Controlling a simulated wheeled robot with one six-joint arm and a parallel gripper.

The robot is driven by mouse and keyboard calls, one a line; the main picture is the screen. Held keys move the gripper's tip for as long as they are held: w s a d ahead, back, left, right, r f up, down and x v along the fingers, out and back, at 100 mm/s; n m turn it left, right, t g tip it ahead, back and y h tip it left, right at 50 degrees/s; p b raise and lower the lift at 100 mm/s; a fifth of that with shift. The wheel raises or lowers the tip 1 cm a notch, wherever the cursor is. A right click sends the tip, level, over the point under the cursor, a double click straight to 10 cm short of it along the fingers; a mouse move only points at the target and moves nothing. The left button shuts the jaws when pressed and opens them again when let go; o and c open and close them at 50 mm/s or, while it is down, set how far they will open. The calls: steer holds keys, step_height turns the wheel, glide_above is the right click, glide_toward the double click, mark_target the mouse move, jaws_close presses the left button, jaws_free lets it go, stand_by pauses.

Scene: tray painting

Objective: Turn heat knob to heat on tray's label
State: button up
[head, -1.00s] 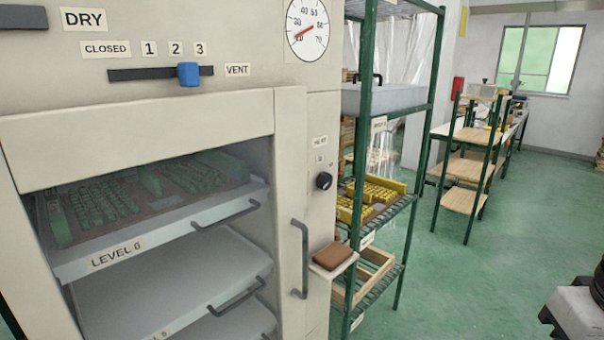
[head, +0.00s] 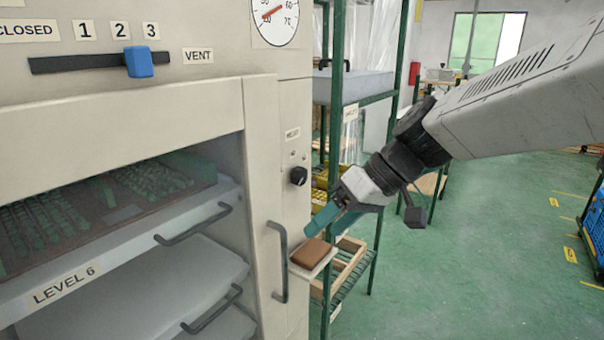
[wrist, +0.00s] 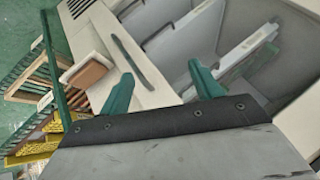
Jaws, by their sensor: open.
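The black round knob (head: 298,176) sits on the cabinet's right front panel, below a small label too blurred to read. A tray of green pieces (head: 48,243) is in the cabinet's upper slot, and the label on its front edge reads "LEVEL 6" (head: 65,286). My gripper (head: 318,220) has teal fingers and hangs just right of and below the knob, apart from it. In the wrist view my gripper (wrist: 160,78) is open with nothing between the fingers. The knob cannot be made out there.
A blue slider (head: 139,62) stands between 2 and 3 on the vent scale. A dial gauge (head: 275,18) is above the knob. A door handle (head: 279,262) and a small ledge with a brown block (head: 311,251) lie below.

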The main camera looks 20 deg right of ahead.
steer(key=w+d+r+t+y, duration=0.1)
steer(key=w+d+t+y, duration=0.15)
steer(key=w, duration=0.75)
steer(key=t, duration=0.5)
glide_toward(304, 174)
steer(key=w+a, duration=0.1)
steer(key=a, duration=0.1)
steer(key=shift+n+g+h, duration=0.25)
steer(key=shift+n+h, duration=0.1)
steer(key=shift+n, duration=0.05)
steer(key=x, duration=0.7)
steer(key=shift+w+d, duration=0.2)
steer(key=shift+d, duration=0.1)
steer(key=shift+w+a, duration=0.2)
steer(key=c, duration=1)
